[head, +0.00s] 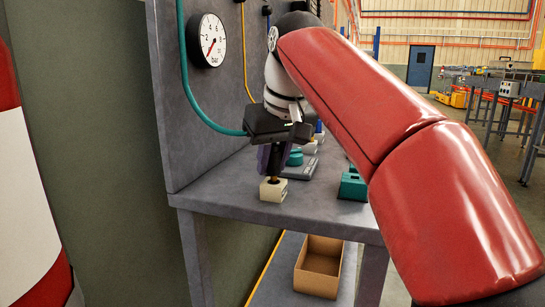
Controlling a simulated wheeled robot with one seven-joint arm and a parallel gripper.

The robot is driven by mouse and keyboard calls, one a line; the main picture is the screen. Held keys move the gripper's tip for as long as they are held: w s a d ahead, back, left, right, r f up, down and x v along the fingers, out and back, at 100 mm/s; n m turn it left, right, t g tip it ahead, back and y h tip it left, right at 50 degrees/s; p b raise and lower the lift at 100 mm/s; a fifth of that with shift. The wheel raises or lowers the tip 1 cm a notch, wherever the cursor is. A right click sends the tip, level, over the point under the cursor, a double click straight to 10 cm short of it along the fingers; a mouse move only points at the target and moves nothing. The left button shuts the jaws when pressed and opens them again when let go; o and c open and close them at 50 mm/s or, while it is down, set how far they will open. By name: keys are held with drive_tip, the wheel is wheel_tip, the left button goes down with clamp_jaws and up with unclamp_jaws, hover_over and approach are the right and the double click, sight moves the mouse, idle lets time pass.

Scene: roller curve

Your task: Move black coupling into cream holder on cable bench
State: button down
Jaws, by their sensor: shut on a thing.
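The cream holder (273,191) is a small block on the grey cable bench (222,196), near its front left corner. My gripper (273,172) points down right above it, its fingers shut on the black coupling. The coupling is mostly hidden by the fingers. A small dark and brownish part (273,180) shows between the fingers and the top of the holder. I cannot tell whether the coupling is inside the holder or just over it.
Teal and grey fixtures (299,168) stand behind my gripper, and a teal block (352,187) lies to the right. A gauge (207,41) and a teal hose (187,85) are on the back panel. A cardboard box (319,267) sits on the lower shelf.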

sight(275, 174)
drive_tip(key=shift+f+b, duration=0.7)
drive_tip(key=shift+f, duration=0.2)
drive_tip(key=shift+f, duration=0.45)
drive_tip(key=shift+s+f+b, duration=0.15)
drive_tip(key=shift+f+b, duration=0.6)
drive_tip(key=shift+f, duration=0.2)
idle(1.2)
drive_tip(key=c, duration=1.1)
unclamp_jaws()
drive_tip(key=shift+c, duration=0.2)
drive_tip(key=shift+r, duration=0.1)
drive_tip(key=shift+t, duration=0.5)
drive_tip(key=p+v, duration=0.1)
drive_tip(key=v, duration=0.5)
drive_tip(key=w+p+v, duration=0.1)
drive_tip(key=v, duration=0.2)
drive_tip(key=shift+r+p, duration=0.35)
drive_tip(key=shift+r, duration=0.25)
drive_tip(key=shift+s+d+r, duration=0.15)
drive_tip(key=shift+d+r, duration=0.05)
drive_tip(key=shift+r, duration=0.25)
